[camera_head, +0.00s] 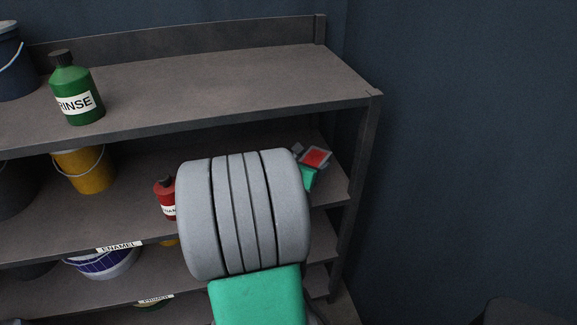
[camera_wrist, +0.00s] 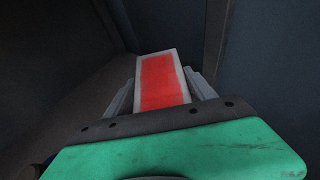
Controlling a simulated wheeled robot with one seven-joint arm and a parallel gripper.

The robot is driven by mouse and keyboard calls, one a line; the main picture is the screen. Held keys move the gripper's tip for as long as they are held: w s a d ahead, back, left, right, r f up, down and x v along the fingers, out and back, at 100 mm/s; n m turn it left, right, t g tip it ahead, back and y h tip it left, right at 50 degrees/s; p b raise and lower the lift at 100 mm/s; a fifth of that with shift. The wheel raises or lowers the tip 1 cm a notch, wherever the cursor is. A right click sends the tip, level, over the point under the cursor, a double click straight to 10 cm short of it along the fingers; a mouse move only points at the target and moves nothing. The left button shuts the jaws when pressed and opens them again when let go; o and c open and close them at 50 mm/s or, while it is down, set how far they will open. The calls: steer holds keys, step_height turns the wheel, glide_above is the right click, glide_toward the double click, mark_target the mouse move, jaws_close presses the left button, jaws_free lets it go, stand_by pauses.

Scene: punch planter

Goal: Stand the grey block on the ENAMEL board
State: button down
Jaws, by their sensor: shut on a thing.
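The grey block (camera_wrist: 186,79), pale grey at its rim with a large red face, is held between the two fingers of my gripper (camera_wrist: 160,96) in the wrist view. In the head view the block (camera_head: 316,157) shows small, past my grey arm link, by the right end of the shelf. My gripper (camera_head: 299,152) is mostly hidden there. The ENAMEL board (camera_head: 80,236) is the shelf board below the top one, with its label (camera_head: 120,247) on the front edge. I cannot tell whether the block touches the board.
On the ENAMEL board stand a yellow bucket (camera_head: 84,171) and a red bottle (camera_head: 165,197), partly behind my arm. A green RINSE bottle (camera_head: 76,92) stands on the top board (camera_head: 220,85) above. A shelf post (camera_head: 357,190) closes the right end. A PRIMER label (camera_head: 156,300) marks a lower board.

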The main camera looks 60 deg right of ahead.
mark_target(310, 158)
steer(key=d, duration=0.1)
steer(key=w+d+f, duration=0.1)
steer(key=w+d, duration=0.1)
steer(key=shift+w+d+f, duration=0.1)
steer(key=shift+d+f, duration=0.2)
steer(key=shift+d, duration=0.1)
steer(key=w+d+f, duration=0.1)
steer(key=d+f, duration=0.1)
steer(key=f, duration=0.1)
steer(key=w+d+f, duration=0.1)
steer(key=d+f, duration=0.1)
steer(key=shift+w+b, duration=0.3)
steer(key=shift+b, duration=0.05)
steer(key=shift+w+d+f, duration=0.2)
steer(key=shift+f, duration=1.7)
steer(key=shift+f, duration=0.1)
steer(key=shift+c, duration=1.6)
jaws_free()
steer(key=shift+s+a+f, duration=0.1)
steer(key=shift+f, duration=0.2)
steer(key=shift+r, duration=0.15)
